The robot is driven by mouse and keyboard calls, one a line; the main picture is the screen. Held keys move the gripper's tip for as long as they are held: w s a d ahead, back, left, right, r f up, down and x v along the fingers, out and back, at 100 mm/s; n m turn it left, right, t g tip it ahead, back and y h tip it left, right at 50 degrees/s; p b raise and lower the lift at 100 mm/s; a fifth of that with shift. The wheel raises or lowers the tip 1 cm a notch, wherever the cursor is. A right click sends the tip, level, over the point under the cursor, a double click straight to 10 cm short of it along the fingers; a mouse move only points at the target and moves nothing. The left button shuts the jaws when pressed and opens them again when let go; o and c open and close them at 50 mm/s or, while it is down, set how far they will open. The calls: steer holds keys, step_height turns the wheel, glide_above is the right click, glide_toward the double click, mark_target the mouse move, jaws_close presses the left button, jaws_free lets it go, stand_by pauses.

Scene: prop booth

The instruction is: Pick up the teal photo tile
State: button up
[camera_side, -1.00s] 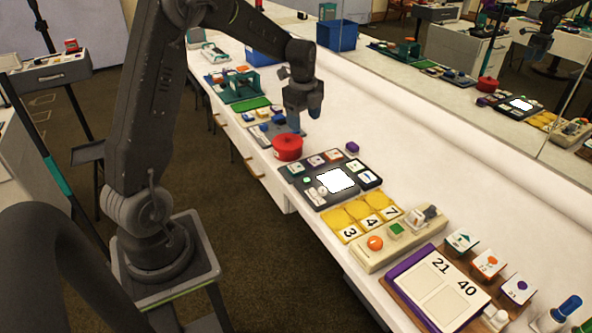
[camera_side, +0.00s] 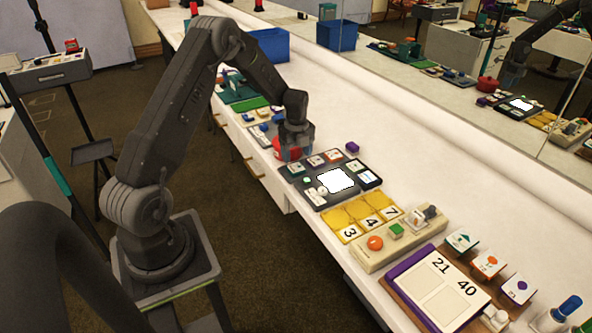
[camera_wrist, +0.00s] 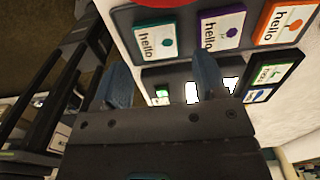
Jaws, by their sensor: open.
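The teal photo tile (camera_wrist: 157,41) has a white face marked "hello" and a teal edge. It sits in the upper row of a dark panel (camera_wrist: 178,72), just beyond my fingertips in the wrist view. In the side view the teal tile (camera_side: 295,169) is at the panel's left end, just below my gripper (camera_side: 293,152). My gripper also shows in the wrist view (camera_wrist: 163,72), with its two blue fingers apart and nothing between them. The side view does not show clearly how high the fingertips are above the panel.
A purple tile (camera_wrist: 222,29) and an orange tile (camera_wrist: 286,20) stand beside the teal one. A red round pot (camera_side: 280,150) is partly hidden behind my gripper. Yellow number trays (camera_side: 352,222) lie nearer the camera.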

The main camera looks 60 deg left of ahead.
mark_target(296, 167)
step_height(296, 167, down, 5)
steer(key=shift+s+d, duration=0.1)
steer(key=shift+s, duration=0.05)
steer(key=shift+c, duration=0.4)
steer(key=c, duration=0.6)
